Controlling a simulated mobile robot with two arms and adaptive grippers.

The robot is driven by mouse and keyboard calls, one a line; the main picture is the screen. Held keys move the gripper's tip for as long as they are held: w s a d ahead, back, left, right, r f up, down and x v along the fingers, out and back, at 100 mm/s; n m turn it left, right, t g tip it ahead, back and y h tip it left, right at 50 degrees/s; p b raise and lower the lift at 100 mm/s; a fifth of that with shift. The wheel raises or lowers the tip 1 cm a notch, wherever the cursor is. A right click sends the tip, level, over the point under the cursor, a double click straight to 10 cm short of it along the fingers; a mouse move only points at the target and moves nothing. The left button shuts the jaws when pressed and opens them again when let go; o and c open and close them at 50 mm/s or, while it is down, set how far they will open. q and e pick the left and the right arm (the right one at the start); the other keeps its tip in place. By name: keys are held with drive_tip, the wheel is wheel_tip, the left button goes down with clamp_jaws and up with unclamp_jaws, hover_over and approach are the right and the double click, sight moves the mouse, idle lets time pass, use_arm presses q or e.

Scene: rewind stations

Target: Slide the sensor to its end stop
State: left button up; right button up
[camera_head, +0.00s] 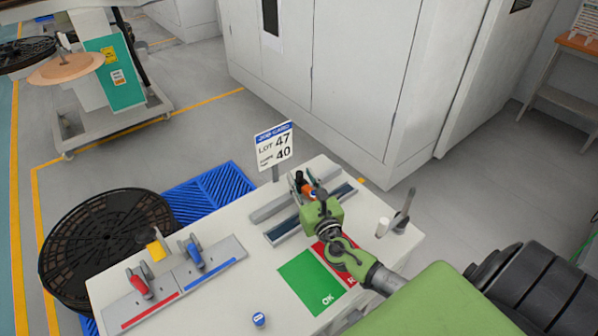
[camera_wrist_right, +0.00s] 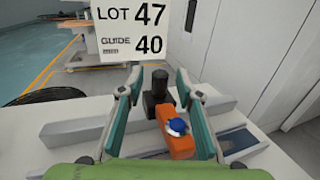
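The sensor is an orange block (camera_wrist_right: 182,146) with a blue knob on top, beside a black upright cylinder (camera_wrist_right: 158,90), in the right wrist view. In the head view a small orange part of it (camera_head: 308,190) shows beyond my right wrist. It sits at a grey rail (camera_head: 285,230) with a dark blue channel. My right gripper (camera_wrist_right: 162,88) is open, with its teal-edged fingers on either side of the sensor; I see no clear contact. It also shows in the head view (camera_head: 309,182), partly hidden by its own wrist. I cannot make out the end stop. My left gripper is not in view.
A job card (camera_head: 275,146) stands behind the rail. Red and blue clamps (camera_head: 139,284) sit on a plate at the left of the white table. Green OK (camera_head: 308,281) and red mats lie in front. A white cylinder (camera_head: 383,227) stands at right.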

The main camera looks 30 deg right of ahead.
drive_tip(key=shift+x, duration=0.9)
drive_tip(key=shift+w+d, duration=0.1)
drive_tip(key=shift+w, duration=0.1)
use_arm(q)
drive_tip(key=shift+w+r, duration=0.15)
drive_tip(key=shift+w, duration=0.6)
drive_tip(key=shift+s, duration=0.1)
use_arm(e)
clamp_jaws()
drive_tip(key=shift+a, duration=0.45)
drive_tip(key=a, duration=0.9)
drive_tip(key=s+a+p, duration=0.1)
drive_tip(key=a, duration=0.3)
drive_tip(key=shift+a, duration=0.15)
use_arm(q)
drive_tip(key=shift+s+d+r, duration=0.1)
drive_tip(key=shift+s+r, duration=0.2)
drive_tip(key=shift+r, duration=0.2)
use_arm(e)
drive_tip(key=shift+s, duration=0.1)
